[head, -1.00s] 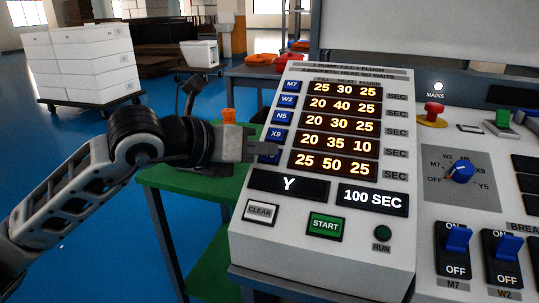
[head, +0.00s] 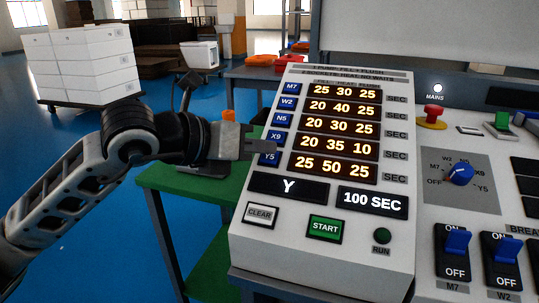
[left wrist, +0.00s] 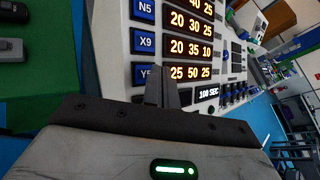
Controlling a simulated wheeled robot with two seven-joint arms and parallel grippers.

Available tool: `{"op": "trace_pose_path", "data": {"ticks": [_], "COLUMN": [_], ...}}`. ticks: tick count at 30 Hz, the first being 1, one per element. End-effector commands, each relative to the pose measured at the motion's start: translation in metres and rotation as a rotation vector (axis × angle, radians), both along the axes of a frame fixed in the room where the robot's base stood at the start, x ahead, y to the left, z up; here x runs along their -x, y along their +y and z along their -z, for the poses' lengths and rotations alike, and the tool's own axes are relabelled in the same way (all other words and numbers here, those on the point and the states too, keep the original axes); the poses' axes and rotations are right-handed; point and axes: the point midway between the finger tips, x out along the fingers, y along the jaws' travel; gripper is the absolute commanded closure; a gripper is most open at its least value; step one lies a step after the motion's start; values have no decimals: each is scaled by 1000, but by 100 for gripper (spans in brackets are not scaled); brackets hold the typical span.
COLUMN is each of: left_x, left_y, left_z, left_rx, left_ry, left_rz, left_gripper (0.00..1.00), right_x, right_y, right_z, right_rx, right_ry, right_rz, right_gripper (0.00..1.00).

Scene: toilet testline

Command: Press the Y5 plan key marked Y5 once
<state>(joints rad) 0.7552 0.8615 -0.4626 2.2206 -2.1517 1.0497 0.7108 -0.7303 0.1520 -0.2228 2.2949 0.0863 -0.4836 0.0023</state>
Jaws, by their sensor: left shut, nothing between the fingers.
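The blue Y5 key (head: 268,159) is the lowest in the column of plan keys on the left of the sloped white panel (head: 240,222). In the left wrist view the Y5 key (left wrist: 147,73) is partly hidden behind my fingers. My left gripper (head: 276,146) is shut and empty, its tips over the panel's left edge by the X9 key (head: 276,137) and just above Y5. I cannot tell whether the tips touch the panel. The wide display (head: 288,186) reads "Y" and the display beside it reads "100 SEC". My right gripper is not in view.
CLEAR (head: 260,215) and START (head: 325,228) keys lie below the displays. A rotary knob (head: 461,173) and blue switches (head: 457,241) are on the console at right. A green-topped table (head: 160,178) stands below my left arm.

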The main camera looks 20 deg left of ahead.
Motion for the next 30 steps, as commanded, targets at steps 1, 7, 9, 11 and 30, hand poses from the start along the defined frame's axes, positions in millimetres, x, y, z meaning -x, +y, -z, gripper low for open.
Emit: {"op": "trace_pose_path", "data": {"ticks": [1, 7, 9, 11, 30], "left_x": [0, 2, 5, 8, 25], "left_y": [0, 0, 0, 0, 1], "left_z": [0, -6, -11, -17, -43], "left_rx": [0, 0, 1, 1, 0], "left_ry": [0, -2, -3, -3, -1], "left_rz": [0, 0, 0, -1, 0], "left_gripper": [100, 100, 100, 100, 100], "right_x": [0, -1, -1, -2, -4], "right_y": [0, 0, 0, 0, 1], "right_z": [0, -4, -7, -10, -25], "right_rx": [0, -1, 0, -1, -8], "right_ry": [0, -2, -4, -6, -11], "right_rz": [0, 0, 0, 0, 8], "right_gripper": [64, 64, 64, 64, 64]}}
